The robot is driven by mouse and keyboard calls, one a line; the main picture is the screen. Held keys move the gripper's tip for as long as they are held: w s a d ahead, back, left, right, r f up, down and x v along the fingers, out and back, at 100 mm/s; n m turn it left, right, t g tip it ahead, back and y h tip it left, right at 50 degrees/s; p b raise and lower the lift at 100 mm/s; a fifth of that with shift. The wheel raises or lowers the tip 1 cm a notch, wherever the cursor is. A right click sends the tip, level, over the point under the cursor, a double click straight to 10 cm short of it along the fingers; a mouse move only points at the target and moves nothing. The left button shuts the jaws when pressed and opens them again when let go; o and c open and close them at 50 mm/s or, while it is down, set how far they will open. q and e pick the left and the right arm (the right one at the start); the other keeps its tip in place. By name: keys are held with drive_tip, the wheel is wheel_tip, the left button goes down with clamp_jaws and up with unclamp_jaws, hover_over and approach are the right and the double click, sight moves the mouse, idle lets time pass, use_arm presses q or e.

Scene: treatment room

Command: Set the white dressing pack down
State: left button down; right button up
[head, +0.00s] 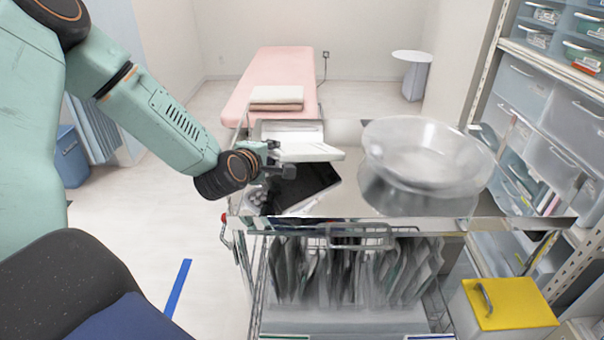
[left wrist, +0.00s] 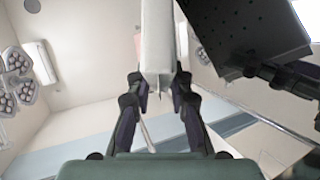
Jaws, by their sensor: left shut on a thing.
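The white dressing pack (head: 312,151) is a flat white block in my left gripper (head: 280,160), over the left part of the steel trolley top (head: 345,135). In the left wrist view the pack (left wrist: 157,38) stands between the two fingers of the left gripper (left wrist: 158,88), which is shut on it. The pack appears held above the trolley top; I cannot tell how large the gap is. My right gripper is not in view.
A large clear bowl (head: 425,152) stands on the trolley's right side. Another white flat thing (head: 290,131) is behind the pack. A pink couch (head: 283,72) stands beyond; shelves with bins (head: 528,85) are at right.

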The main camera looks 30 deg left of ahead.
use_arm(q)
drive_tip(key=c, duration=1.4)
unclamp_jaws()
drive_tip(key=shift+s+d+r, duration=0.1)
drive_tip(key=shift+s+r, duration=0.05)
drive_tip(key=shift+r, duration=0.05)
drive_tip(key=shift+f, duration=0.1)
drive_tip(key=p+v, duration=0.4)
drive_tip(key=shift+p+v, duration=1.7)
drive_tip(key=shift+v, duration=0.3)
